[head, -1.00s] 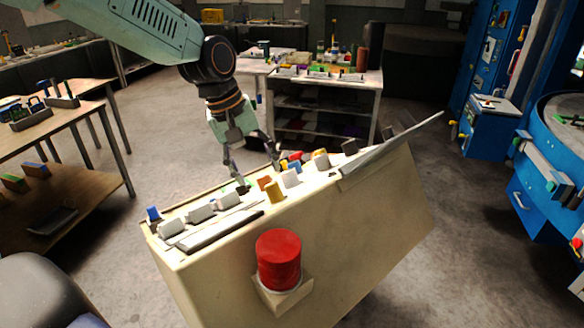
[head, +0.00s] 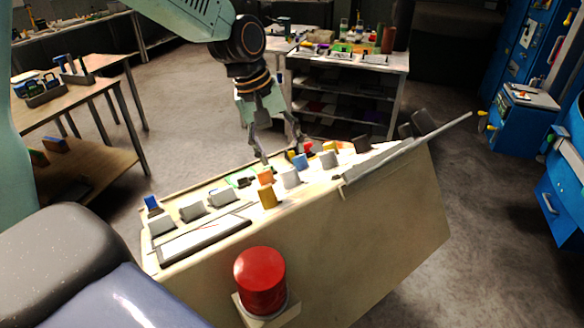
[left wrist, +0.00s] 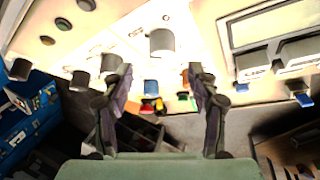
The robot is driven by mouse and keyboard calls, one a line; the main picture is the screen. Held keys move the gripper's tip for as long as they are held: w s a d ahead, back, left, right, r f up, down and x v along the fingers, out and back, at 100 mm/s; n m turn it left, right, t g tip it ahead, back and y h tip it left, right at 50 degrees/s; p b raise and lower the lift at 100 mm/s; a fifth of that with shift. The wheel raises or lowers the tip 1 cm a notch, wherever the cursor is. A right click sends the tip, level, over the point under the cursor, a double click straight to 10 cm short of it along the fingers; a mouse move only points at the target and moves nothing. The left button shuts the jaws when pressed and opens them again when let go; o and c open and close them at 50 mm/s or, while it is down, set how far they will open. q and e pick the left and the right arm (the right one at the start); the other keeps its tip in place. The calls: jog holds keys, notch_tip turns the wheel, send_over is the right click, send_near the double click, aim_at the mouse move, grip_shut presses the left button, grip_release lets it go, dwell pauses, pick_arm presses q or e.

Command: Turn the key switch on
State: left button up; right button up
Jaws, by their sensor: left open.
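The control panel (head: 200,262) is a cream sloped console with several blocky knobs and small switches on top. I cannot tell which of them is the key switch. In the left wrist view, the open fingers (left wrist: 159,72) frame a blue part (left wrist: 151,86), with a pale knob (left wrist: 162,43) beyond. My right gripper is not in view.
A large red button (head: 260,280) sticks out from the console's near face. A raised pale flap (head: 405,155) stands at its right end. A cluttered shelf table (head: 345,65) stands behind, a wooden bench (head: 75,85) at left, blue machines (head: 530,65) at right.

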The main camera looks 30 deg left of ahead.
aim_at(287, 170)
pick_arm(q)
jog(key=x, duration=0.4)
jog(key=shift+a+f, duration=0.1)
jog(key=shift+f, duration=0.2)
jog(key=shift+s+d+f+p, duration=0.1)
jog(key=shift+s+f+p, duration=0.1)
jog(key=shift+f, duration=0.2)
jog(key=shift+s+d+f+p, duration=0.15)
jog(key=shift+f, duration=0.25)
jog(key=shift+w+d+f, duration=0.1)
jog(key=shift+w+f, duration=0.3)
jog(key=shift+w, duration=0.3)
jog(key=shift+s+r, duration=0.2)
jog(key=shift+s, duration=0.3)
jog(key=c, duration=0.6)
jog(key=shift+w+f, duration=0.1)
jog(key=shift+w, duration=0.05)
jog(key=c, duration=0.6)
